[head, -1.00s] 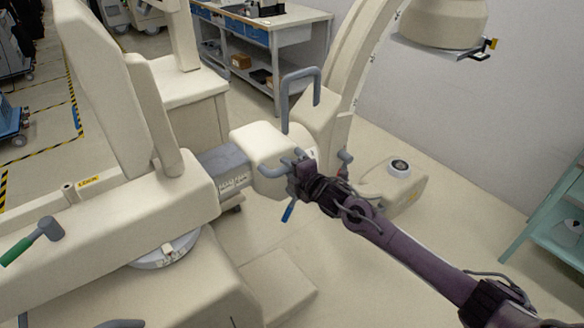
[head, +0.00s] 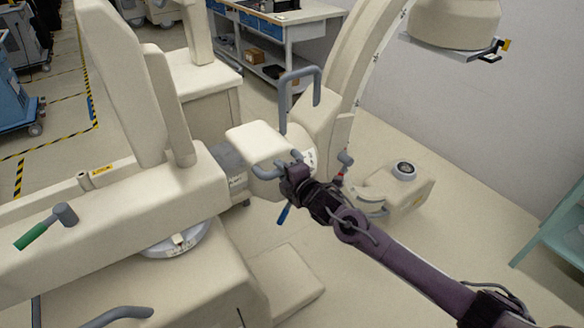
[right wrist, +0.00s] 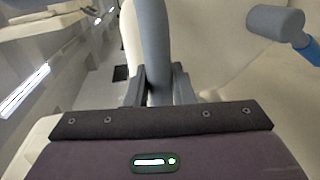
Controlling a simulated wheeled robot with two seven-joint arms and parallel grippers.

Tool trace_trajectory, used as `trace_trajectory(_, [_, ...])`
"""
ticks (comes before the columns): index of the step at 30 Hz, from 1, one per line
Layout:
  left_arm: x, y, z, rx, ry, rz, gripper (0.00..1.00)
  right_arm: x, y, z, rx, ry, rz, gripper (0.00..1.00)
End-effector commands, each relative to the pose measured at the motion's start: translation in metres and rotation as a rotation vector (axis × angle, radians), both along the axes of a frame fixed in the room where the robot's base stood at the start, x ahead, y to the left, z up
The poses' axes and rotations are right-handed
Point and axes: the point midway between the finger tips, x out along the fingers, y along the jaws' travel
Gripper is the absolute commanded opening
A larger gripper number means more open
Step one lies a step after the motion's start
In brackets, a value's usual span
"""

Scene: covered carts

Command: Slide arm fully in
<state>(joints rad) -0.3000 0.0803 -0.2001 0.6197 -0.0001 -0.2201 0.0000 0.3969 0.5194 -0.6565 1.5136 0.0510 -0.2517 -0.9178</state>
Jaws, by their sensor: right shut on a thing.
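The sliding arm is a cream block (head: 258,142) that carries the big C-shaped frame (head: 372,50). A short grey section (head: 230,168) with a label shows between the block and the long cream beam (head: 150,205) at left. A grey handle (head: 264,172) sticks out on the near side of the block. My right gripper (head: 289,175) is shut on this handle. In the right wrist view the grey bar of the handle (right wrist: 155,45) runs between the two fingers (right wrist: 160,88). My left gripper is not in view.
A lever with a green grip (head: 45,228) stands on the beam, and a blue-tipped lever (head: 284,214) hangs below the block. A tall grey handle (head: 300,95) rises behind. A workbench (head: 285,30) stands at the back, a teal cart (head: 560,235) at right.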

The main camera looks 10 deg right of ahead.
Motion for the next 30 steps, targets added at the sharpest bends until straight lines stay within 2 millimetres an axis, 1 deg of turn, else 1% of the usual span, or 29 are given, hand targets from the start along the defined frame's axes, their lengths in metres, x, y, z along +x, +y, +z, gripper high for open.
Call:
trace_trajectory(1, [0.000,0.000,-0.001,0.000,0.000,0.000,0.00,-0.008,0.020,-0.004,0.007,0.010,0.035,0.00])
trace_trajectory(2, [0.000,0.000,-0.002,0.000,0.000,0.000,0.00,-0.011,0.027,-0.005,0.010,0.010,0.038,0.00])
trace_trajectory(3, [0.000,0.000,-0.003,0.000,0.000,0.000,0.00,-0.013,0.031,-0.004,0.010,0.009,0.038,0.00])
trace_trajectory(4, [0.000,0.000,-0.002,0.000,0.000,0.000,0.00,-0.013,0.031,-0.004,0.008,0.009,0.036,0.00])
trace_trajectory(9, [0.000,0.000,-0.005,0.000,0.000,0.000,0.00,-0.020,0.051,-0.003,0.010,0.008,0.035,0.00])
trace_trajectory(13, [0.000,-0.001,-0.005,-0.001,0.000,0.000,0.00,-0.022,0.056,-0.003,0.008,0.009,0.035,0.00])
trace_trajectory(20, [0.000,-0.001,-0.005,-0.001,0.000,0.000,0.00,-0.021,0.055,-0.003,0.005,0.009,0.032,0.00])
trace_trajectory(21, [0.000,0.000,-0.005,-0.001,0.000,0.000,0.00,-0.021,0.055,-0.003,0.005,0.010,0.032,0.24])
trace_trajectory(24, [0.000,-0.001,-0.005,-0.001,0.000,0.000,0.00,-0.020,0.053,-0.003,0.005,0.009,0.028,0.37])
trace_trajectory(25, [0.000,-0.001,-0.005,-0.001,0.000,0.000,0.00,-0.020,0.052,-0.003,0.003,0.008,0.026,0.41])
trace_trajectory(30, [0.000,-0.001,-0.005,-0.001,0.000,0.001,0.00,-0.019,0.050,-0.002,0.002,0.008,0.022,0.42])
